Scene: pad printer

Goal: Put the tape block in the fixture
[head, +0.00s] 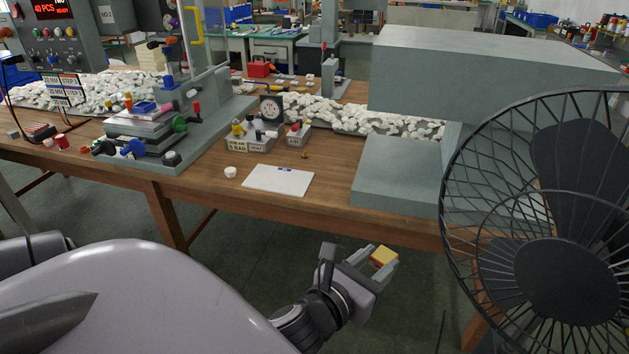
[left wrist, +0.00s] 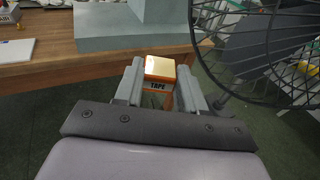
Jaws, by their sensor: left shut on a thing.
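The tape block (head: 384,257) is small and yellow-orange. It also shows in the left wrist view (left wrist: 160,70), with the word TAPE on its side facing the camera. My left gripper (head: 385,259) is shut on it, one finger on each side, in front of the table's front edge and over the floor. The pad printer's stage (head: 150,133), a stack of grey plates with coloured knobs, stands far off on the left of the table. A small blue piece lies on top. I cannot clearly tell the fixture there. My right gripper is not in view.
A black wire fan (head: 545,225) stands close on the right of my left gripper. A large grey machine housing (head: 480,75) with a grey ledge (head: 395,180) is behind it. A white sheet (head: 278,181), a white cap (head: 230,172) and a dial gauge (head: 271,107) are on the wooden table (head: 335,211).

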